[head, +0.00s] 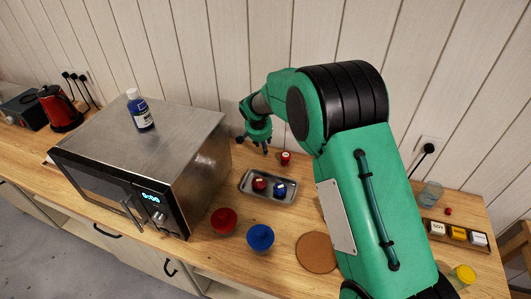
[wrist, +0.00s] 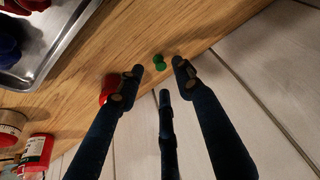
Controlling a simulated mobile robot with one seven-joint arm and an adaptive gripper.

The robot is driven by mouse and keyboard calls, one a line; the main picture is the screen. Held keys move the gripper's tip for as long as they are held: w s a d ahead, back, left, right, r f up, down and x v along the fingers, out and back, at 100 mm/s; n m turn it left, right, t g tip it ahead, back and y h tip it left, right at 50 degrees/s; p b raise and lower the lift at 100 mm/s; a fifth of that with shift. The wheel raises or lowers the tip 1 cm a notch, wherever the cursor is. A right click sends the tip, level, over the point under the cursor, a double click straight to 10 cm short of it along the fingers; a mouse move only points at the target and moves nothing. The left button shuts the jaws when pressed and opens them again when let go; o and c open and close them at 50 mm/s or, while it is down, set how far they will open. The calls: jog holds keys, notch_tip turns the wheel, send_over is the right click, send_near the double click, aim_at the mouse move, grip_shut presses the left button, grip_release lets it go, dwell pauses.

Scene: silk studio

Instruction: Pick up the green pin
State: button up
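The green pin (wrist: 159,62) is small and sits on the wooden worktop near the wall in the wrist view. My gripper (wrist: 158,74) has three dark fingers spread apart, with nothing between them. The pin shows just beyond the fingertips, between the two outer ones, and does not look touched. In the head view my gripper (head: 254,146) hangs low over the worktop behind the metal tray. I cannot make out the green pin in the head view.
A red object (wrist: 108,88) stands close by the left finger. The metal tray (head: 246,188) holds red and blue items. A microwave (head: 185,160) stands left of my gripper. Red (head: 223,220) and blue (head: 260,238) bowls stand in front. The wall is close behind.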

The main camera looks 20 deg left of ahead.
jog(key=shift+b+x, duration=0.35)
jog(key=shift+x, duration=2.25)
jog(key=c, duration=0.8)
